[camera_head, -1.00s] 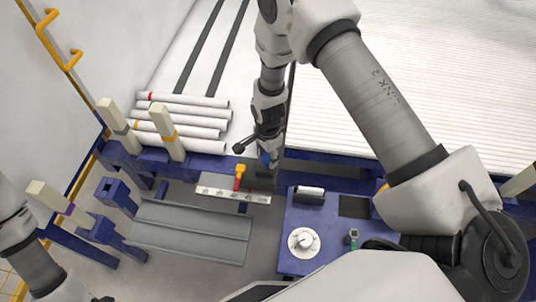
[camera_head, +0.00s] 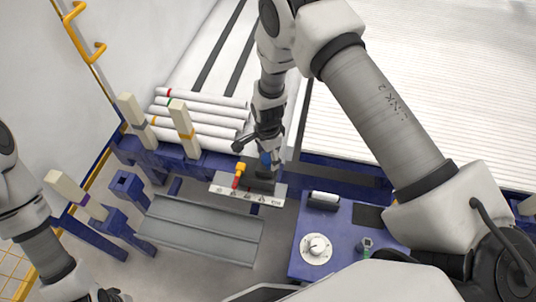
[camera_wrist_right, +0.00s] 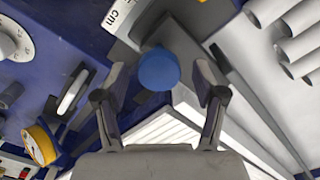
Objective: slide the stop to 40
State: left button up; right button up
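The stop is a dark grey block (camera_head: 259,181) on a pale ruler (camera_head: 235,196) with cm marks. A red and yellow pointer (camera_head: 238,175) stands at its left side. The scale numbers are too small to read. My right gripper (camera_head: 266,158) is at the stop from above. In the wrist view my right gripper (camera_wrist_right: 159,72) has its fingers apart, with the stop's round blue knob (camera_wrist_right: 158,69) between them and gaps on both sides. The ruler end with "cm" (camera_wrist_right: 113,15) shows there too. My left gripper (camera_head: 108,296) is only partly in view at the bottom edge.
White pipes (camera_head: 205,113) lie behind the stop. Cream posts (camera_head: 183,131) stand at the left. A grey grooved tray (camera_head: 200,230) lies in front of the ruler. A blue panel (camera_head: 303,265) with a white dial (camera_head: 316,249) is to the right.

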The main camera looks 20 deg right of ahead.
notch_tip(320, 180, up, 12)
dwell(0.4)
dwell(0.3)
jog(key=s+d+f+n+p, duration=0.1)
jog(key=s+f+n+p, duration=0.1)
jog(key=s+n, duration=0.3)
jog(key=s+d+f+n+p, duration=0.1)
jog(key=s+f+n, duration=0.3)
jog(key=s, duration=0.9)
jog(key=s+d+f+n+p, duration=0.1)
jog(key=s+f+n+p, duration=0.1)
jog(key=s+n, duration=0.5)
jog(key=shift+s+d+f+p, duration=0.35)
jog(key=shift+s+f, duration=0.55)
